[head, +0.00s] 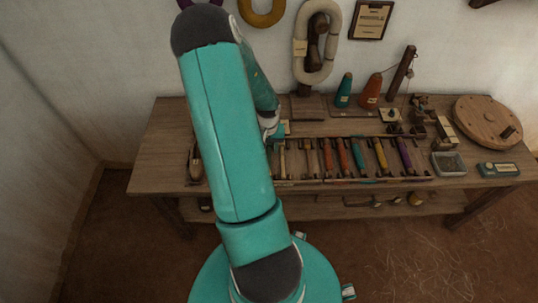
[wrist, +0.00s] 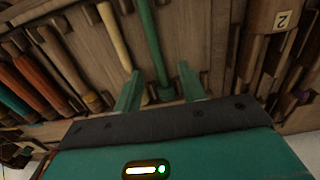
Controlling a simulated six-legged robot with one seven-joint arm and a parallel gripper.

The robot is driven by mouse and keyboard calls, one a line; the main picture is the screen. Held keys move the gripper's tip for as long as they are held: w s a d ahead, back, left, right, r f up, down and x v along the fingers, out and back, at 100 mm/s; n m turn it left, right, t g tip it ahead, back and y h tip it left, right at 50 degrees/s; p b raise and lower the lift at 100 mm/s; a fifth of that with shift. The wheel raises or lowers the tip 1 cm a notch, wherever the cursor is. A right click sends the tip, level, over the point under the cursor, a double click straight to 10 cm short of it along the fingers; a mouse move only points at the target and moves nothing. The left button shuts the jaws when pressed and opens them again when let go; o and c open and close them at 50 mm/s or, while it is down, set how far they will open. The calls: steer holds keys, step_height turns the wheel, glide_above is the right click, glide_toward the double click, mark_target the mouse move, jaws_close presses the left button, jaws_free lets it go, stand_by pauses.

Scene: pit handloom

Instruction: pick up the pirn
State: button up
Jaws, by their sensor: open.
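In the wrist view my gripper (wrist: 159,68) is open, with its two teal fingers apart. A slim green pirn (wrist: 148,35) lies in the gap between the fingers, with its thicker end close to the gripper body. I cannot tell whether either finger touches it or how far above it they are. A cream pirn (wrist: 113,35) lies just left of it. In the head view the cream pirn (head: 282,160) shows in the rack, but my arm hides the green one and most of my gripper.
The wooden rack (head: 318,180) holds several pirns, including red (head: 328,155), yellow (head: 380,156) and purple (head: 404,155). A wooden shuttle (wrist: 266,40) marked 2 lies right in the wrist view. Cones, a grey tray (head: 448,164) and a round wooden disc (head: 486,120) stand toward the bench's right.

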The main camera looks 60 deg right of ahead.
mark_target(269, 158)
steer(key=f, duration=0.4)
steer(key=shift+s+f, duration=0.2)
steer(key=shift+s, duration=0.15)
steer(key=shift+w+f, duration=0.1)
steer(key=shift+f, duration=0.35)
jaws_close()
